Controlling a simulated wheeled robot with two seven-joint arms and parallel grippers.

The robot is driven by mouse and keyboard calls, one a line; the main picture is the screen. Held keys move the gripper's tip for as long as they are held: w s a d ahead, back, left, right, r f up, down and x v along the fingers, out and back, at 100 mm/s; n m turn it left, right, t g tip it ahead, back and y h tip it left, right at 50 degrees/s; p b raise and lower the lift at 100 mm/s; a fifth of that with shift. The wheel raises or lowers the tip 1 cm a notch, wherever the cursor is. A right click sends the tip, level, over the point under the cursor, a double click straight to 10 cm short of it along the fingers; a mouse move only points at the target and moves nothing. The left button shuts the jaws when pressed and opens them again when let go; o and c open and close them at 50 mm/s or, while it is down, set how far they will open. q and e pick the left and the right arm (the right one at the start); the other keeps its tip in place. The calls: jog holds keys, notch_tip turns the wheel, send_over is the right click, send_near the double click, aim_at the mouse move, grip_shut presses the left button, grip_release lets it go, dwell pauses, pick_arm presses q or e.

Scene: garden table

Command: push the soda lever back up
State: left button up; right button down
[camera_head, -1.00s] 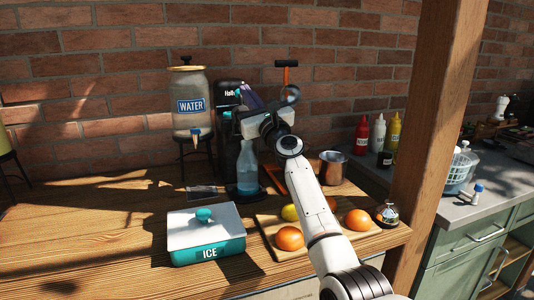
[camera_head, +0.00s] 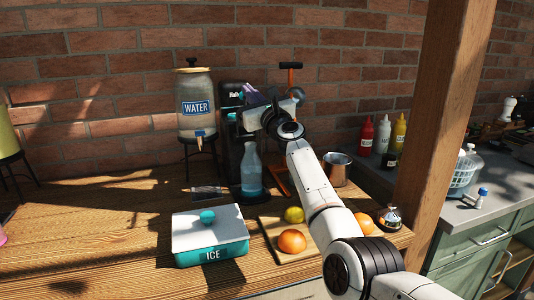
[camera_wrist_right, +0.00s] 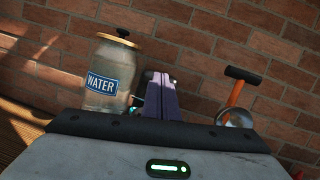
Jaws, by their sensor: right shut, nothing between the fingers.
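The black soda machine (camera_head: 229,98) stands at the back of the wooden table against the brick wall. A clear bottle with blue liquid (camera_head: 251,172) stands upright in it. My right gripper (camera_head: 250,91) is up at the top front of the machine, its purple fingers shut with nothing between them. In the right wrist view the shut purple fingers (camera_wrist_right: 160,97) point toward the wall and cover most of the machine. The lever cannot be made out clearly, and whether the fingers touch it cannot be told. My left gripper is not in view.
A water dispenser (camera_head: 195,103) stands close left of the machine. An orange-handled press (camera_head: 291,76) stands right of it, partly behind my arm.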

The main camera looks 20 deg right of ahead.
dwell(0.6)
jog(key=shift+s+p, duration=0.15)
jog(key=shift+p, duration=0.25)
jog(key=p+v, duration=0.3)
jog(key=v, duration=0.7)
